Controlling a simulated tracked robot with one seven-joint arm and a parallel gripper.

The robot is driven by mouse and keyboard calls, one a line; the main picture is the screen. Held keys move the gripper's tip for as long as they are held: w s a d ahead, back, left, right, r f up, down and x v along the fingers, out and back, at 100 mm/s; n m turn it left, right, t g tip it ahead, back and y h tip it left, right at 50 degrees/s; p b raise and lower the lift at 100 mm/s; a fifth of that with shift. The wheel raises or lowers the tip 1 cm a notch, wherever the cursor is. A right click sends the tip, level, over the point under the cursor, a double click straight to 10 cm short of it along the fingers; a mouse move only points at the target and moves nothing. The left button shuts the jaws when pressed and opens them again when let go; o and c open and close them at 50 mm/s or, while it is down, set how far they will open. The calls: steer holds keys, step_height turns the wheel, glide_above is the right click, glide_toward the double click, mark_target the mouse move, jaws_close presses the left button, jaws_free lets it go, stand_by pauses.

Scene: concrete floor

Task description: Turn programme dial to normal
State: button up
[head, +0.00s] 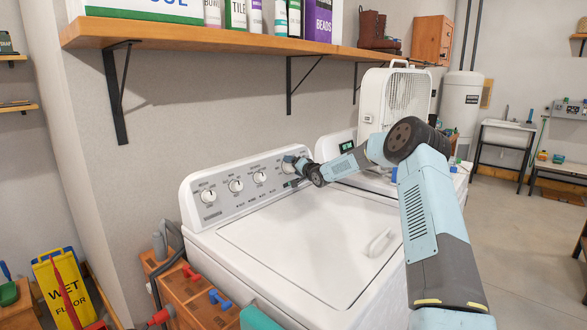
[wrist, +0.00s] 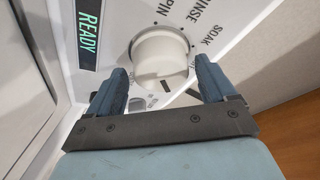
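The round white dial (wrist: 162,55) shows large in the wrist view, on the washer's sloped control panel. "SPIN", "RINSE" and "SOAK" are readable around it; I cannot read "normal". My gripper (head: 291,171) is at the right end of the panel in the head view, where it hides most of this dial. In the wrist view my gripper (wrist: 160,78) is open, with one blue finger on each side of the dial's lower part. Small gaps seem to show between the fingers and the dial; contact cannot be told. The dial's pointer is not clear.
Other knobs, such as the leftmost knob (head: 208,196), line the panel left of my gripper. A display reading "READY" (wrist: 89,38) is left of the dial. A loaded wooden shelf (head: 200,36) overhangs the washer. A white fan (head: 395,100) stands behind right.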

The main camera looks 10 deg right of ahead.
steer(key=v, duration=1.3)
steer(key=shift+s, duration=0.35)
steer(key=shift+d+f, duration=0.1)
steer(key=w+a+f+n+g+y, duration=0.1)
steer(key=w+a+n+y, duration=0.3)
steer(key=w+n, duration=0.7)
steer(key=shift+w+a+f+n, duration=0.3)
steer(key=shift+a+n, duration=0.35)
steer(key=shift+n, duration=0.15)
steer(key=c, duration=1.1)
steer(key=shift+o, duration=0.2)
steer(key=shift+n+y, duration=0.3)
